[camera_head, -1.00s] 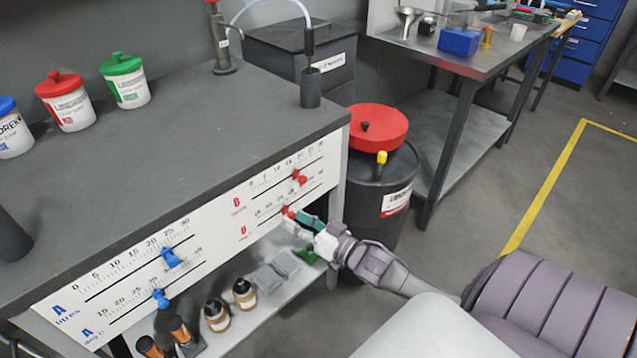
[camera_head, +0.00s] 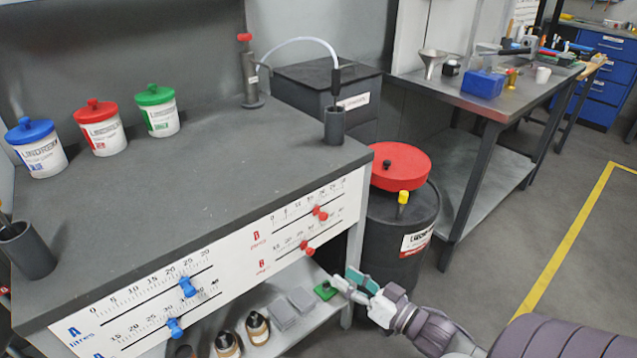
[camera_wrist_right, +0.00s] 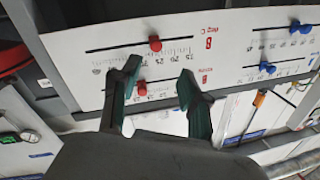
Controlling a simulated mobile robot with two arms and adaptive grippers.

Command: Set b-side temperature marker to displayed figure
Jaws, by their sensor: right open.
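The b-side has two sliders on the white panel (camera_head: 235,262). The lower B slider, marked deg C in the wrist view, has a red marker (camera_head: 307,248) left of mid-scale, roughly at 25 to 30; it also shows in the wrist view (camera_wrist_right: 155,43). The upper B slider's red marker (camera_head: 320,212) shows in the wrist view too (camera_wrist_right: 140,87). My right gripper (camera_head: 353,281) is open and empty, below and right of the lower marker, apart from it. Its fingers (camera_wrist_right: 158,75) spread in front of the panel. I see no readable displayed figure. My left gripper is out of view.
Blue A-side markers (camera_head: 187,287) sit left on the same panel. Under the bench, a shelf (camera_head: 318,318) holds brown bottles, grey blocks and a green piece. A black drum with a red lid (camera_head: 401,166) stands right of the bench. The floor further right is clear.

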